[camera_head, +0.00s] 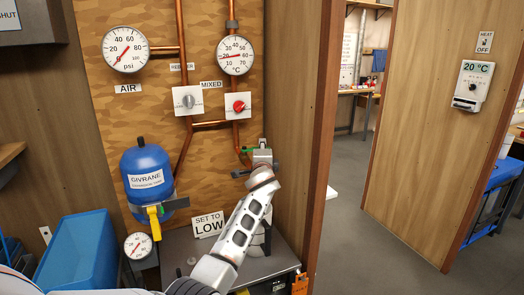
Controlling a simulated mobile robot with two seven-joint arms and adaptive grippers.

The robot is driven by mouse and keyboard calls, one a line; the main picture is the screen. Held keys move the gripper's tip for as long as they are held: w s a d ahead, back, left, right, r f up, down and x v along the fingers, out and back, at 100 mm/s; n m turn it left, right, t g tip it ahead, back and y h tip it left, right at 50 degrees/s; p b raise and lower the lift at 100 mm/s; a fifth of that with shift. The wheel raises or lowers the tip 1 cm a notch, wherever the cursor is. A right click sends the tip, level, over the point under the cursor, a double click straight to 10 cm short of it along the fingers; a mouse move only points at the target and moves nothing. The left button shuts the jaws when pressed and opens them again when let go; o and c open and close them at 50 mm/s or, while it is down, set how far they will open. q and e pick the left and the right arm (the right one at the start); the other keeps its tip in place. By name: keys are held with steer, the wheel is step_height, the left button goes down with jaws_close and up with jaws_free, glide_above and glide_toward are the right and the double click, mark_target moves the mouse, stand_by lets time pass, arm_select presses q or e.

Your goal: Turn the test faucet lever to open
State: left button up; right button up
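My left arm comes in from the bottom left and reaches up to the pipework at the right of the wooden panel. Its gripper (250,163) is at the lower end of the right copper pipe. A small green part (247,150), which may be the test faucet lever, shows right beside the gripper. The gripper and wrist hide most of the faucet there. I cannot tell whether the fingers touch the green part or how far apart they are. My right gripper is not in view.
Above are two gauges (125,49) (235,55), a grey knob (187,101) and a red knob (238,105). A wooden wall edge (322,130) is close on the right.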

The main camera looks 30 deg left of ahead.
arm_select(q)
steer(key=shift+f, duration=0.1)
steer(key=shift+s, duration=0.1)
steer(key=v, duration=1.2)
steer(key=shift+a, duration=0.1)
